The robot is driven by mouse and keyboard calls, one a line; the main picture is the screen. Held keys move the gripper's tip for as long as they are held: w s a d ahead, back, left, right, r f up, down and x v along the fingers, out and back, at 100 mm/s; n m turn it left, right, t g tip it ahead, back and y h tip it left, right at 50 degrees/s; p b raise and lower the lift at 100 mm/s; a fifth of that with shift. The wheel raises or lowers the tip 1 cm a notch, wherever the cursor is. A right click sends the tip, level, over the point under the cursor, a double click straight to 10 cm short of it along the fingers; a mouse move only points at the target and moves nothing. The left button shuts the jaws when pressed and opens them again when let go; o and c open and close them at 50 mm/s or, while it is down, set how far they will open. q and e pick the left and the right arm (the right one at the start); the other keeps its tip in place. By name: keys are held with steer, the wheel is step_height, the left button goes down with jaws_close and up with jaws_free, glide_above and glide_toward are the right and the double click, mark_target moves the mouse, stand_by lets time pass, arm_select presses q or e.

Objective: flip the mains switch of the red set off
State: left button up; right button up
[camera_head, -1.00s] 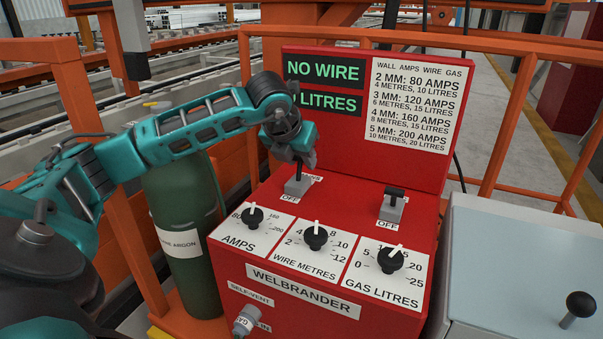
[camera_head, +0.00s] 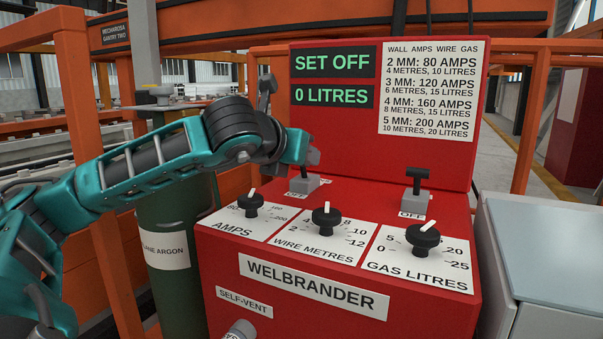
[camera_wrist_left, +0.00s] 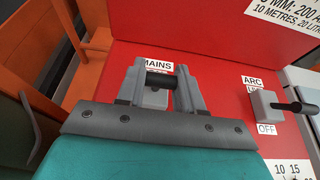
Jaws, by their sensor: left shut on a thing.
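The red set (camera_head: 340,215) is a red welding box marked WELBRANDER with an upright red back panel. Its display (camera_head: 333,64) reads SET OFF, with 0 LITRES below. The mains switch (camera_head: 306,185) is a grey block with a black lever at the box's rear left. My left gripper (camera_wrist_left: 160,82) is shut on the black mains lever (camera_wrist_left: 160,79), one finger at each end; the MAINS label shows just behind. In the head view my left gripper (camera_head: 309,156) is over the switch, partly hiding it. My right gripper is not in view.
The arc switch (camera_head: 415,200), with a black T-lever, stands to the right. Three dials, AMPS (camera_head: 250,203), WIRE METRES (camera_head: 326,215) and GAS LITRES (camera_head: 423,236), line the sloped front. A green argon cylinder (camera_head: 180,275) stands left, a pale grey cabinet (camera_head: 550,250) right.

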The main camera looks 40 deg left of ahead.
arm_select(q)
steer(key=shift+s+t+b, duration=0.25)
steer(key=shift+t+b, duration=0.1)
steer(key=shift+t, duration=0.15)
steer(key=shift+s+d+r+t, duration=0.1)
steer(key=shift+t, duration=0.2)
steer(key=o, duration=1)
steer(key=shift+o, duration=0.2)
steer(key=shift+s, duration=0.1)
